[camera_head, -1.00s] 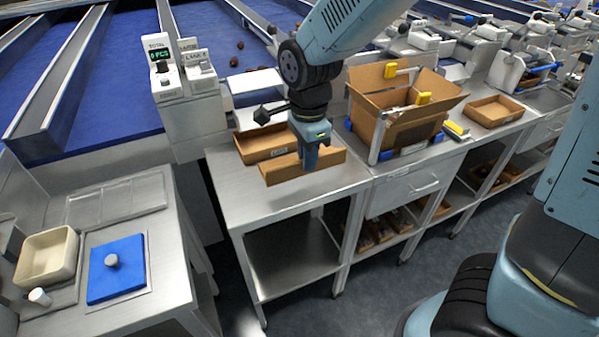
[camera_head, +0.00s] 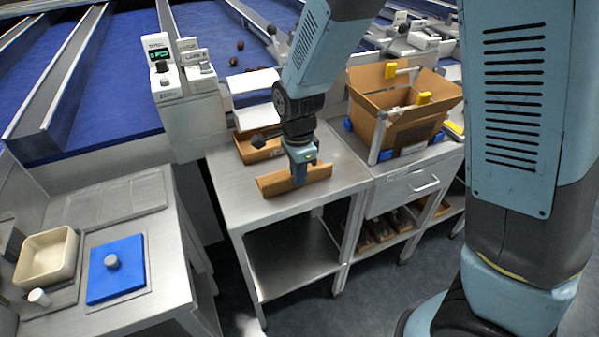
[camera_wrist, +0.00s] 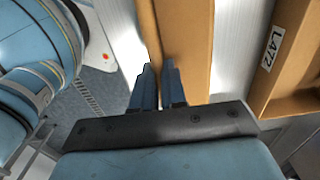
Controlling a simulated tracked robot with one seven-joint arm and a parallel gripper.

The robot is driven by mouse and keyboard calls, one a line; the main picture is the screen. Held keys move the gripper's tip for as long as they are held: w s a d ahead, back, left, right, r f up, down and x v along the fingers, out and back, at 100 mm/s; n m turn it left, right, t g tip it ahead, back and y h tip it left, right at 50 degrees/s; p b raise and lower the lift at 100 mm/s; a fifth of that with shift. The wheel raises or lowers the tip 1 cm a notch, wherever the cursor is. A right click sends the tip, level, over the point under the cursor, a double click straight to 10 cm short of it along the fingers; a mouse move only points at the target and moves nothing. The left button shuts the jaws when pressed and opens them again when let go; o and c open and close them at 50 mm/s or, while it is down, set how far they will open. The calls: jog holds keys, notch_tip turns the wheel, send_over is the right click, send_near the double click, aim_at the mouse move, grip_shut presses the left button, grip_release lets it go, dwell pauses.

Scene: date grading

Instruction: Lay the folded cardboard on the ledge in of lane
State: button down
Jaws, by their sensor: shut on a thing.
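The folded cardboard (camera_head: 318,174) is a brown, long, narrow folded piece, low over the front of the steel bench (camera_head: 237,206); I cannot tell whether it touches the top. My gripper (camera_head: 298,176) is shut on it near its middle, pointing down. In the wrist view the folded cardboard (camera_wrist: 190,30) runs upward from between the two fingers of my gripper (camera_wrist: 160,70). The ledge of the lane cannot be clearly told apart.
An open carton (camera_head: 408,125) in a metal stand is on the right. A blue pad (camera_head: 130,278) and cream tray (camera_head: 40,262) are at lower left. The bench's left part is bare.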

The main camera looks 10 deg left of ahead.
jog(key=c, duration=1.2)
grip_release()
notch_tip(320, 180, up, 12)
jog(key=shift+r, duration=0.1)
jog(key=s+d+r+n+t, duration=0.1)
jog(key=d+r+n, duration=0.25)
jog(key=d, duration=0.45)
jog(key=s+d+r+n+t+y, duration=0.1)
jog(key=s+d+r+n+t, duration=0.1)
jog(key=d+r, duration=0.45)
jog(key=s+d+r+n+t, duration=0.1)
jog(key=d+r+n, duration=0.15)
jog(key=d, duration=0.75)
jog(key=s+d+n, duration=0.1)
jog(key=s+d, duration=0.1)
jog(key=s+d+r+n+t, duration=0.1)
jog(key=s+d, duration=0.1)
jog(key=s+d+r+n+h, duration=0.1)
jog(key=s+d, duration=0.1)
jog(key=shift+s+d+n+t, duration=0.2)
jog(key=shift+s+n+t, duration=0.1)
jog(key=shift+s, duration=0.1)
